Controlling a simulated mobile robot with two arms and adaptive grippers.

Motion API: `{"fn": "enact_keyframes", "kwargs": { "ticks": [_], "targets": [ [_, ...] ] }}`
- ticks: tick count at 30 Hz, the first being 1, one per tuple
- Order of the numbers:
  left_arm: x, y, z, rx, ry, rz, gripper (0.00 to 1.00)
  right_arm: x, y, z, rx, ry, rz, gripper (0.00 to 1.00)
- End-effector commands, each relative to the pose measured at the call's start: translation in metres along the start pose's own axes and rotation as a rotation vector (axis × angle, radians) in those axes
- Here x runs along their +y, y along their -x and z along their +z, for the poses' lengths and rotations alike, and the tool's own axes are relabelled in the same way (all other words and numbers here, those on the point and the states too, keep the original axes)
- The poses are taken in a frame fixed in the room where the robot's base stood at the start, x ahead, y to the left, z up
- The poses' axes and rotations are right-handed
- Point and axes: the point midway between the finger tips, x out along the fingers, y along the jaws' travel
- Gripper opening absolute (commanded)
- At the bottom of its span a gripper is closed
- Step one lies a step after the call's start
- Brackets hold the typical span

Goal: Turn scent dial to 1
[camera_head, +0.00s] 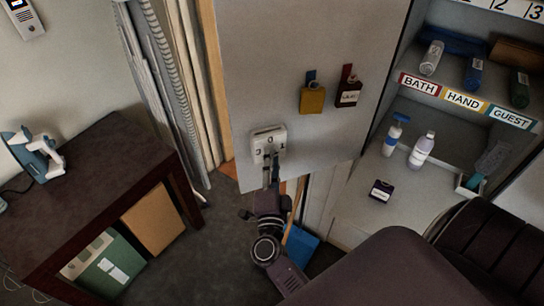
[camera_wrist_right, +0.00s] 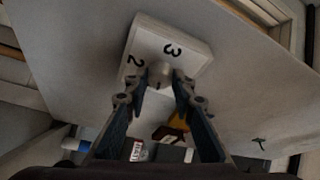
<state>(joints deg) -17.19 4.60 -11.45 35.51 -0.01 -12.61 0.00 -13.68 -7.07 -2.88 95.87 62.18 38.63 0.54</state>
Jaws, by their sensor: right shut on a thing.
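The scent dial is a white box (camera_head: 262,133) on the lower part of the grey panel, with dark numerals on its face. My right gripper (camera_head: 271,166) reaches up to the dial from below. In the right wrist view its two fingertips (camera_wrist_right: 160,82) are shut on the knob, one on either side. The knob's pointed-to number cannot be read. My left gripper is not in view.
Shelves with several bottles and BATH, HAND, GUEST labels (camera_head: 463,98) stand right. A dark table (camera_head: 100,180) stands left.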

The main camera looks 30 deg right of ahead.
Motion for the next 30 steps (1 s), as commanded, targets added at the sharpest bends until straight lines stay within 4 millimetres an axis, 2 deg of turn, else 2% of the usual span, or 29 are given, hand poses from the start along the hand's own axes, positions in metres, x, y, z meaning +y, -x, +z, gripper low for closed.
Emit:
{"fn": "enact_keyframes", "kwargs": {
  "ticks": [9,21,22,27,30],
  "targets": [
    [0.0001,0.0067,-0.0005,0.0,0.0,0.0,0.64,-0.001,0.0,-0.0002,-0.002,-0.068,0.028,0.0],
    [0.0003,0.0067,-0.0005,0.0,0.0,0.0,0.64,-0.0007,-0.0001,-0.0002,-0.002,-0.073,0.03,0.0],
    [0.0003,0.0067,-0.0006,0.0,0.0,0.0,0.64,-0.0007,-0.0001,-0.0001,-0.002,-0.073,0.03,0.25],
    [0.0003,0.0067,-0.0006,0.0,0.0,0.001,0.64,-0.0007,-0.0001,-0.0002,-0.002,-0.072,0.03,0.41],
    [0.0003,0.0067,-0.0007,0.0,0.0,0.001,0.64,-0.0008,-0.0001,-0.0002,-0.002,-0.072,0.03,0.41]
  ]
}}
